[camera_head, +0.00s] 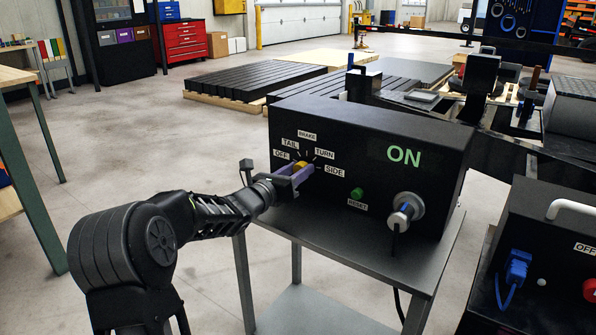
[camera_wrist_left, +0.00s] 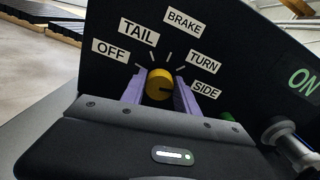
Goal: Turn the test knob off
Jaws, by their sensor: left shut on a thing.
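The test knob is a yellow knob (camera_head: 300,167) on the front of a black test box (camera_head: 345,122). Labels OFF, TAIL, BRAKE, TURN and SIDE fan out around it. My left gripper (camera_head: 293,172) is at the knob, its purple fingers on either side of it. In the left wrist view the yellow knob (camera_wrist_left: 160,84) sits between the two fingers, with the left gripper (camera_wrist_left: 159,92) shut on it. A dark mark on the knob's face points right, toward the SIDE label. The box shows green ON text. My right gripper is not in view.
A green reset button (camera_head: 357,194) and a round connector (camera_head: 405,211) with a cable are on the same box face. The box stands on a grey metal cart (camera_head: 345,236). A second black box (camera_head: 540,240) with a blue plug stands at right.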

